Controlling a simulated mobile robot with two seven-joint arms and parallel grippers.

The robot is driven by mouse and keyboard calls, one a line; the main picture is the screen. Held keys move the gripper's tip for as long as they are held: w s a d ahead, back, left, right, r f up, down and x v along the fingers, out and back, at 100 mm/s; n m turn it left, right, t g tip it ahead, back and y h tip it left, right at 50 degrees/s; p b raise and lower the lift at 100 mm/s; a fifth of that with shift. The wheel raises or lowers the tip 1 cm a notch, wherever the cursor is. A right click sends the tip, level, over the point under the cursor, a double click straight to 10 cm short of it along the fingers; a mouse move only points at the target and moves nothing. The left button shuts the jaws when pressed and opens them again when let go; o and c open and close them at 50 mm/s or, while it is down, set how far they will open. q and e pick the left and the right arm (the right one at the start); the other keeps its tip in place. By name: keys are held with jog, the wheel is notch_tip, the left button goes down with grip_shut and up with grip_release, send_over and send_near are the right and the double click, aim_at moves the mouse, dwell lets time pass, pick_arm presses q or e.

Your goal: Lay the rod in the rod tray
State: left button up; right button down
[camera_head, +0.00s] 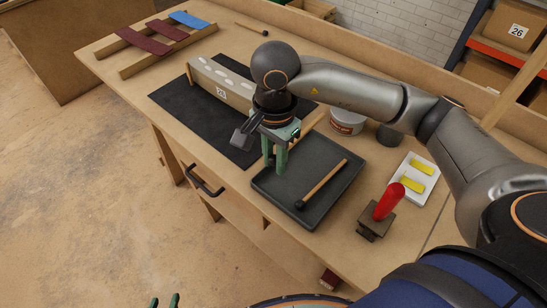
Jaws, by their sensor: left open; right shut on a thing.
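The dark rod tray (334,194) lies on the bench. One wooden rod (326,182) with a black knob lies inside it, slanting, knob toward the front. My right gripper (275,162) points down above the tray's back-left part, its green fingers shut. A pale wooden rod (313,122) sticks out behind it to the upper right and appears held in the fingers. The rest of it is hidden by the gripper, and I cannot tell whether it touches the tray. My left gripper (164,301) shows only its green fingertips at the bottom edge, apart and empty, away from the bench.
A long grey block (220,84) stands on a black mat (182,103) left of the tray. A red-handled tool (388,203), a white tray with yellow pieces (414,181) and a tub (346,121) are to the right. Another knobbed rod (250,29) lies at the back.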

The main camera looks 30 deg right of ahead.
aim_at(274, 188)
notch_tip(274, 188, down, 7)
jog(key=b, duration=0.3)
jog(key=shift+b, duration=0.35)
jog(key=shift+f+b, duration=0.4)
jog(key=shift+b, duration=0.2)
pick_arm(q)
jog(key=d+f, duration=0.1)
jog(key=w+d+f, duration=0.1)
jog(key=f, duration=0.1)
jog(key=shift+r, duration=0.2)
pick_arm(e)
jog(key=shift+r, duration=0.1)
pick_arm(q)
jog(key=shift+a+f, duration=0.1)
jog(key=shift+s+f, duration=0.25)
jog(key=shift+f, duration=0.15)
jog(key=shift+w+f+b, duration=0.1)
jog(key=shift+w+b, duration=0.05)
jog(key=shift+b, duration=0.25)
